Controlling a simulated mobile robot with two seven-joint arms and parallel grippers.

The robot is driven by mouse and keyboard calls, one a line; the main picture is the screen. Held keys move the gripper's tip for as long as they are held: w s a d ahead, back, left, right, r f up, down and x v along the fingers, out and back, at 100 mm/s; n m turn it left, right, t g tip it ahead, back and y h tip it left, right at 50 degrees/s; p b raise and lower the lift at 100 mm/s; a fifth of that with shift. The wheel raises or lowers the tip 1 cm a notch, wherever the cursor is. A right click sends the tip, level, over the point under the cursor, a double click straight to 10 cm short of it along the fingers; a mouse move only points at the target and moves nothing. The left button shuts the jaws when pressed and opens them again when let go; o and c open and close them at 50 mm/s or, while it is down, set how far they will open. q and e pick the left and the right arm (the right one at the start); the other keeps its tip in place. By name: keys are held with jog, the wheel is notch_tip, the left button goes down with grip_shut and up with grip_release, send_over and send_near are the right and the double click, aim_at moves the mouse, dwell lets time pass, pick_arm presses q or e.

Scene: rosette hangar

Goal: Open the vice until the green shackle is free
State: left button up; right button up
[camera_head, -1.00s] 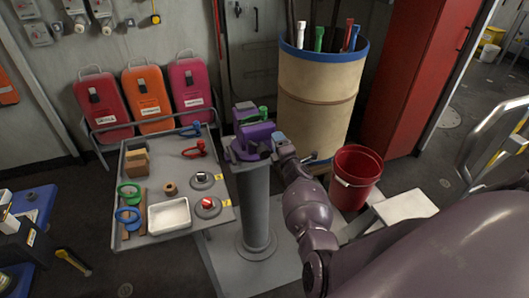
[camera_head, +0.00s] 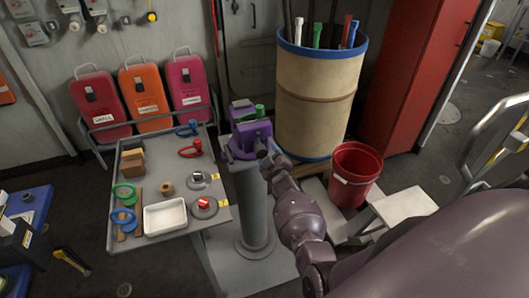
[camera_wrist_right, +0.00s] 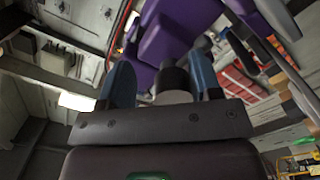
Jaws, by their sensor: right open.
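The purple vice (camera_head: 248,141) stands on top of a grey pedestal. The green shackle (camera_head: 260,111) shows at the top of the vice, beside a grey block at the jaws; how firmly it is held cannot be told. My right gripper (camera_head: 267,149) is at the near right side of the vice. In the right wrist view its blue fingers (camera_wrist_right: 162,82) are apart, one on each side of a grey round screw end (camera_wrist_right: 172,80), with the purple vice body (camera_wrist_right: 165,42) just beyond. Contact with the screw end is not clear. My left gripper is out of view.
A grey table (camera_head: 155,240) left of the pedestal holds shackles, a white tray (camera_head: 165,217) and small blocks. A beige drum (camera_head: 316,100) stands behind right, with a red bucket (camera_head: 355,175) and a pale step (camera_head: 400,207) nearer. Cases (camera_head: 188,82) stand along the wall.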

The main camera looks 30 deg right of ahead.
aim_at(263, 153)
jog(key=shift+y, duration=0.3)
jog(key=a, duration=0.1)
jog(key=a+r, duration=0.2)
jog(key=a, duration=0.1)
jog(key=shift+w, duration=0.35)
jog(key=shift+d, duration=0.15)
jog(key=shift+d+f, duration=0.25)
jog(key=shift+d, duration=0.2)
jog(key=shift+d+r, duration=0.1)
jog(key=shift+r, duration=0.1)
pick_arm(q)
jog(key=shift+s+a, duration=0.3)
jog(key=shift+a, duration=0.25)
pick_arm(e)
jog(key=shift+d, duration=0.1)
jog(key=shift+d, duration=0.1)
